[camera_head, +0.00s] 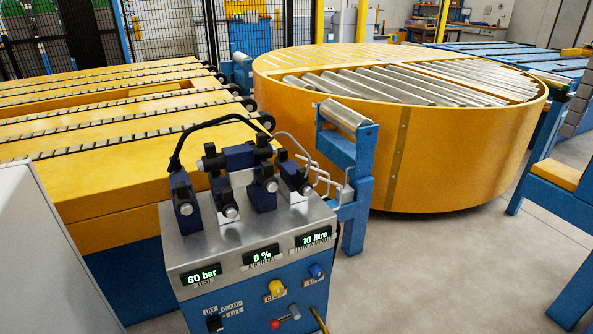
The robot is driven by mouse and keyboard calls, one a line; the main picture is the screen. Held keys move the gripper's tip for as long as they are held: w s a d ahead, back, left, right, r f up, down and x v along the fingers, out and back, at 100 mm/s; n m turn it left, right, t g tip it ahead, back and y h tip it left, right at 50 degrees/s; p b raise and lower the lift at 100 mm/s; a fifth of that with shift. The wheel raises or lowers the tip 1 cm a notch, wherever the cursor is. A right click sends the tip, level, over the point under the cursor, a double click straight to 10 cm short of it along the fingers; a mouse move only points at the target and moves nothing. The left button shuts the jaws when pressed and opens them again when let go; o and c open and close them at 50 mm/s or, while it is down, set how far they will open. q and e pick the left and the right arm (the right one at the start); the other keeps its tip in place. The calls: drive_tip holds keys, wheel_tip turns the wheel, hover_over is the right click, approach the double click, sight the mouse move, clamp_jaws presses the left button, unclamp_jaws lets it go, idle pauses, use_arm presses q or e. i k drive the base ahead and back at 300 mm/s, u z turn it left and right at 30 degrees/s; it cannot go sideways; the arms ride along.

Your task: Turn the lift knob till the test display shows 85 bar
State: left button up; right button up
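The test display (201,275) on the front of the control box reads 60 bar. A second display (262,256) reads 0 %, and a third (313,239) reads 10 litre. A yellow knob (275,288) and a blue knob (316,271) sit below the displays on the blue panel (240,300). Their small labels are too blurred to read surely, so I cannot tell which is the lift knob. A black selector (214,322) at lower left has marks OFF, CLAMP and LIFT. Neither of my grippers is in view.
Dark blue valves (240,158) with black hoses stand on the box's metal top (232,238). A red-tipped lever (285,319) is below the knobs. A yellow roller turntable (440,155) stands behind right, a yellow conveyor (110,180) left. Grey floor (450,270) is clear at right.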

sight(316, 272)
drive_tip(key=u, duration=2.35)
drive_tip(key=k, duration=0.8)
drive_tip(key=z, duration=1.3)
drive_tip(key=i, duration=0.45)
drive_tip(key=u, duration=0.15)
